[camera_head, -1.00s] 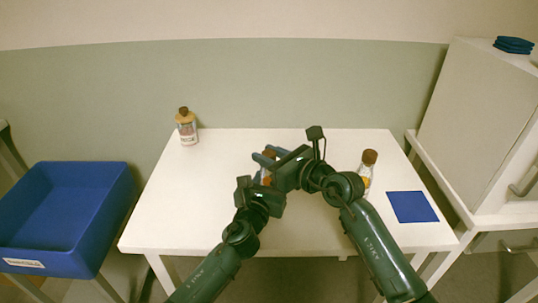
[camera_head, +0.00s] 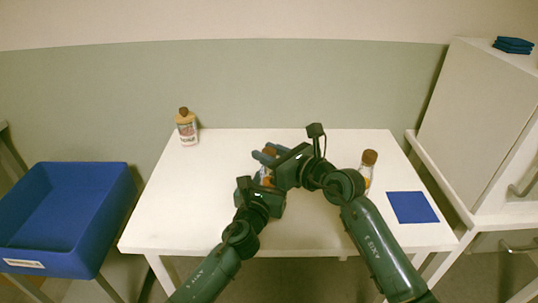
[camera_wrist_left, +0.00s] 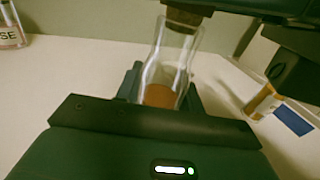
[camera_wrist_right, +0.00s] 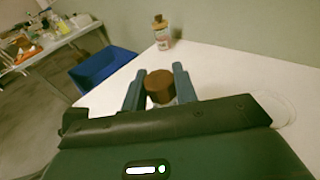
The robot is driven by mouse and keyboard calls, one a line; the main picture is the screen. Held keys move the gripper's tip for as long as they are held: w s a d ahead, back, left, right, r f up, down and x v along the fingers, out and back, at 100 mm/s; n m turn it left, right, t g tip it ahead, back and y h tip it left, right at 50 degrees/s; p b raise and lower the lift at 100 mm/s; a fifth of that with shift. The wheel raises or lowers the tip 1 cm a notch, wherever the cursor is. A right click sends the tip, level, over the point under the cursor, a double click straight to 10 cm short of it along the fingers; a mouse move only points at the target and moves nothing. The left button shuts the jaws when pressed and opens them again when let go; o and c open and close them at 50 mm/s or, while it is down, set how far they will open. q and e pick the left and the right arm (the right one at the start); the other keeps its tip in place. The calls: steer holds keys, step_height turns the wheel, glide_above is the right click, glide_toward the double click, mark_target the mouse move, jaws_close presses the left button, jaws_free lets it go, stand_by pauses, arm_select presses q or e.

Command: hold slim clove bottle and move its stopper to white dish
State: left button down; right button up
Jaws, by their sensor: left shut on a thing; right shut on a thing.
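The slim clove bottle (camera_wrist_left: 168,68) is clear glass with orange-brown contents. It stands between the fingers of my left gripper (camera_head: 266,181), which is shut on it above the table. Its brown cork stopper (camera_wrist_left: 183,18) is at the bottle's mouth in the left wrist view; I cannot tell how far it sits in the neck. My right gripper (camera_head: 266,156) is shut on the stopper, which also shows between its fingers in the right wrist view (camera_wrist_right: 159,84). A pale round outline (camera_wrist_right: 279,108), probably the white dish, lies on the table at right in that view; my right arm hides that area in the head view.
A pink-labelled bottle (camera_head: 187,130) stands at the table's back left. Another cork-topped bottle (camera_head: 368,171) stands right of my right wrist, near a blue mat (camera_head: 412,207). A blue bin (camera_head: 60,235) is left of the table (camera_head: 185,215).

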mark_target(269, 150)
steer(key=shift+r, duration=0.8)
steer(key=shift+r, duration=2)
arm_select(q)
steer(key=c, duration=0.8)
jaws_free()
